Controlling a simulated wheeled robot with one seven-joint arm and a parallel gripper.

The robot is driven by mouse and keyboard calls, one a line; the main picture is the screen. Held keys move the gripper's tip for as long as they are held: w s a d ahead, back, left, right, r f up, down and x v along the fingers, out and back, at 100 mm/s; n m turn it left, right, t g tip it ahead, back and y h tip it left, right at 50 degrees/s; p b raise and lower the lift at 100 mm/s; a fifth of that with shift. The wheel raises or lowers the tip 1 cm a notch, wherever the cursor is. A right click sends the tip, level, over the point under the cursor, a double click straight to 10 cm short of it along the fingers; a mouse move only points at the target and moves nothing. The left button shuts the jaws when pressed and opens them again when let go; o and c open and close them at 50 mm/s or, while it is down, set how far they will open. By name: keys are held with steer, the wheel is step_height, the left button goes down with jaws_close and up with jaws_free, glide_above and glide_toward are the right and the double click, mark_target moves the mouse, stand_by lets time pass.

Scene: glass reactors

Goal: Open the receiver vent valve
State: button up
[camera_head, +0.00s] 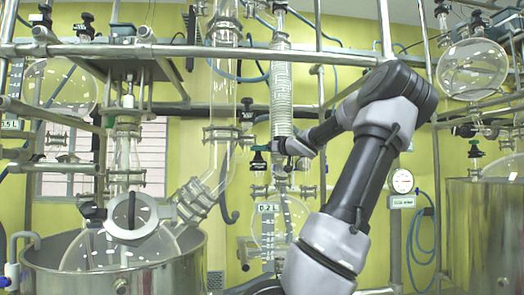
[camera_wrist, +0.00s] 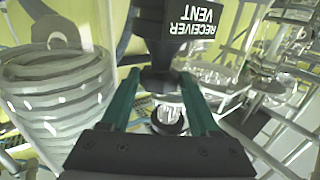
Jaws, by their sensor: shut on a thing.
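The receiver vent valve shows in the wrist view as a black body (camera_wrist: 157,77) below a black tag (camera_wrist: 190,28) whose white letters "RECEIVER VENT" appear upside down. My gripper (camera_wrist: 160,84) has its two green fingers on either side of this black part and is shut on it. In the head view my gripper (camera_head: 270,147) is at the glass column's lower end, just above the receiver flask (camera_head: 290,222) with the 0.2 L label. The valve is too small there to make out, and how far it is turned cannot be told.
A coiled glass condenser (camera_head: 281,85) rises close above my gripper, and its coils fill the left of the wrist view (camera_wrist: 58,95). A large steel vessel (camera_head: 120,268) stands at front left, another (camera_head: 483,235) at right. Metal rails and blue hoses surround the glassware.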

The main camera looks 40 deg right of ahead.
steer(key=shift+r, duration=0.1)
steer(key=o, duration=1.4)
steer(key=shift+a+m+h, duration=0.1)
steer(key=shift+m+h, duration=0.3)
steer(key=shift+h, duration=0.3)
steer(key=shift+a+m+h, duration=0.15)
steer(key=shift+m+h, duration=0.65)
steer(key=shift+h, duration=0.4)
